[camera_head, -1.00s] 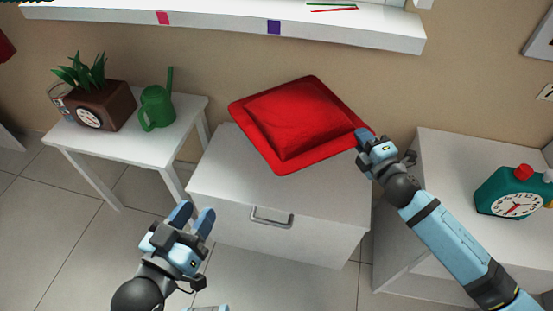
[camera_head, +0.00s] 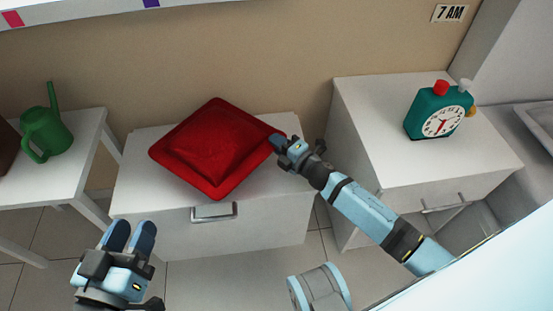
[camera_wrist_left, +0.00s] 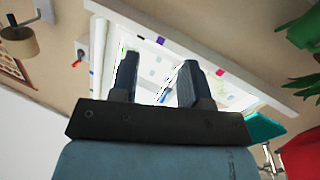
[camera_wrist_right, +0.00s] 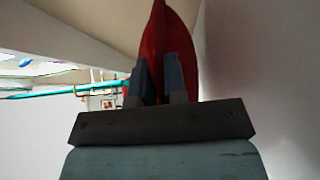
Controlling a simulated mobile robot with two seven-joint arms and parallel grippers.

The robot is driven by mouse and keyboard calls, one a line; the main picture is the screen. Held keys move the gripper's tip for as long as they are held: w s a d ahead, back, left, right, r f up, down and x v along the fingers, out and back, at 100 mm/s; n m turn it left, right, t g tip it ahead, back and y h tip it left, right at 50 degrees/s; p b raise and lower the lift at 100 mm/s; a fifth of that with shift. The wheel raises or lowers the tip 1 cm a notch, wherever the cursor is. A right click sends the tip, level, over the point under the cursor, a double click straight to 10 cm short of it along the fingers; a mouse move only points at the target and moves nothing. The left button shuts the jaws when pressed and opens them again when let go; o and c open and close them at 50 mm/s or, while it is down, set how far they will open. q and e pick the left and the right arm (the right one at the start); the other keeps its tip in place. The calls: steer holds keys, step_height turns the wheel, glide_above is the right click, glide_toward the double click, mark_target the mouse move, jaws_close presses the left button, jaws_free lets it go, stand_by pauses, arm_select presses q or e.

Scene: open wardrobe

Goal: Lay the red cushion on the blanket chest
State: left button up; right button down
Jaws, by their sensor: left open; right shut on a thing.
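The red cushion (camera_head: 212,148) is square with a flat border and a raised middle. In the head view it is over the top of the white blanket chest (camera_head: 137,190), which has a grey handle on its front. I cannot tell whether the cushion touches the lid. My right gripper (camera_head: 279,142) is shut on the cushion's right corner. In the right wrist view the cushion (camera_wrist_right: 168,35) stands up between the two fingers. My left gripper (camera_head: 129,235) is open and empty, in front of the chest's left side. The left wrist view shows its parted fingers (camera_wrist_left: 157,82).
A white side table (camera_head: 75,140) with a green watering can (camera_head: 47,134) stands left of the chest. A white cabinet (camera_head: 385,130) with a teal alarm clock (camera_head: 440,112) stands to the right. A shelf edge (camera_head: 100,12) runs along the top left.

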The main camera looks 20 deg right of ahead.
steer(key=shift+f, duration=0.6)
step_height(320, 180, down, 4)
steer(key=shift+r+b, duration=0.2)
steer(key=shift+b, duration=1.05)
arm_select(q)
steer(key=shift+w+a+f+m, duration=0.15)
steer(key=shift+f+m, duration=0.1)
steer(key=shift+f, duration=0.2)
steer(key=shift+w+f+m, duration=0.15)
steer(key=shift+f+m, duration=0.1)
steer(key=shift+f, duration=0.2)
arm_select(e)
steer(key=c, duration=1.2)
jaws_free()
steer(key=shift+f, duration=0.1)
arm_select(q)
steer(key=shift+w, duration=0.1)
arm_select(e)
steer(key=shift+o, duration=0.2)
